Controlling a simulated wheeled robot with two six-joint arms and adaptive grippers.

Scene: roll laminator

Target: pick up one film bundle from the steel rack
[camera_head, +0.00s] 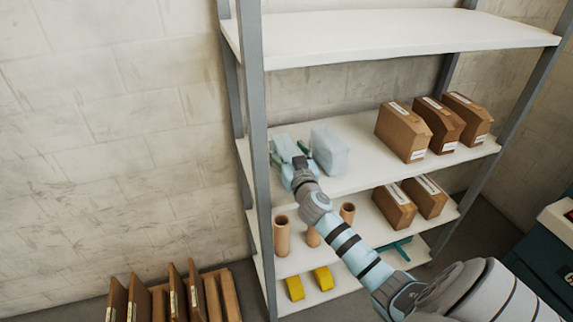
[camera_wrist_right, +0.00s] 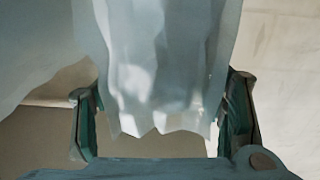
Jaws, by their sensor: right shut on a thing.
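Two pale blue film bundles stand on the second shelf of the steel rack (camera_head: 257,120). My right gripper (camera_head: 289,154) is shut on the left film bundle (camera_head: 285,143), one finger at each side. The right wrist view shows this bundle (camera_wrist_right: 160,60) between the two green fingers. The bundle seems to be at shelf level; I cannot tell whether it touches the shelf. The other film bundle (camera_head: 329,152) stands just to the right of the gripper, and its edge fills the left of the wrist view (camera_wrist_right: 35,50). My left gripper is not in view.
Several brown cartons (camera_head: 403,131) stand at the right of the same shelf. Brown tubes (camera_head: 282,235) and more cartons (camera_head: 395,206) are one shelf below, and yellow items (camera_head: 295,288) lie on the bottom shelf. The upper shelf (camera_head: 390,35) overhangs. Brown boards (camera_head: 170,297) stand at lower left.

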